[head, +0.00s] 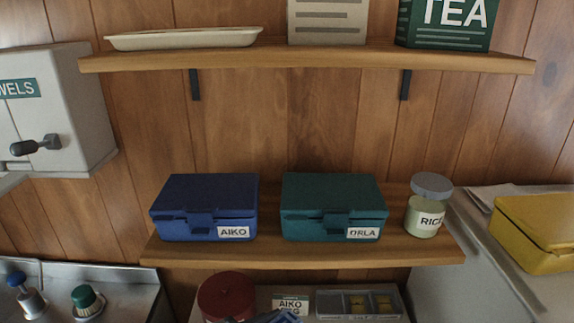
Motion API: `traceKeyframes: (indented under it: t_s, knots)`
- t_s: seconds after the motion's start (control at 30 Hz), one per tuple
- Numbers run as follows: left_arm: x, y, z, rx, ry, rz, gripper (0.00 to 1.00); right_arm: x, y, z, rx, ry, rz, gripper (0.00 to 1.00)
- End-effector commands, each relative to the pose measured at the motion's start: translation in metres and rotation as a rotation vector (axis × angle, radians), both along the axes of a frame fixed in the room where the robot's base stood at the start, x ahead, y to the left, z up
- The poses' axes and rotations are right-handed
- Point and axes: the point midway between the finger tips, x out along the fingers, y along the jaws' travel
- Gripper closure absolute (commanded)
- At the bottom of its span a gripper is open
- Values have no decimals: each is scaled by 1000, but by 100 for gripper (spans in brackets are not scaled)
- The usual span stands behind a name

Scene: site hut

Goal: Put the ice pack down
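A small blue ribbed item (287,316), which may be the ice pack, shows at the bottom edge of the head view, mostly cut off. A dark grey part (262,318) touches or overlaps its left side. It looks like the tip of my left gripper, but too little shows to tell whether it is shut on the item. My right gripper is not in view. A blue lunch box labelled AIKO (205,205) and a teal lunch box labelled ORLA (333,207) stand closed on the middle shelf.
A RICE jar (428,206) stands right of the boxes on the middle shelf (300,256). Below are a dark red round container (226,296), an AIKO card (290,304) and a grey divided tray (357,291). A yellow box (540,232) lies at right. A towel dispenser (70,110) hangs left.

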Motion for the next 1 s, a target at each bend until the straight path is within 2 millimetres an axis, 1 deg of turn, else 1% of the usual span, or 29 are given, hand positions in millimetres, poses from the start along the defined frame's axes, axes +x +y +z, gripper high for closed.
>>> traceKeyframes:
  t_s: [0.03,0.1,0.27,0.4,0.5,0.6,0.7,0.8,1.0]
  knots:
    - [1,12,-5,3,0,-1,84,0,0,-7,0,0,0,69]
    - [2,29,-8,2,4,-7,84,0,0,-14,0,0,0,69]
    - [1,75,-9,-6,9,-28,84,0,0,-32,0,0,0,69]
    - [-4,114,-2,-8,9,-57,84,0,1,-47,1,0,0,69]
    - [-9,138,6,-6,5,-80,84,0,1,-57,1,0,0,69]
    - [-14,159,16,-3,0,-105,84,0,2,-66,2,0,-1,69]
    - [-20,174,25,1,-5,-127,84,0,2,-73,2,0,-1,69]
    - [-26,183,32,4,-8,-146,84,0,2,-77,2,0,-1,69]
    - [-29,189,39,6,-9,-159,84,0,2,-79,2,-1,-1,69]
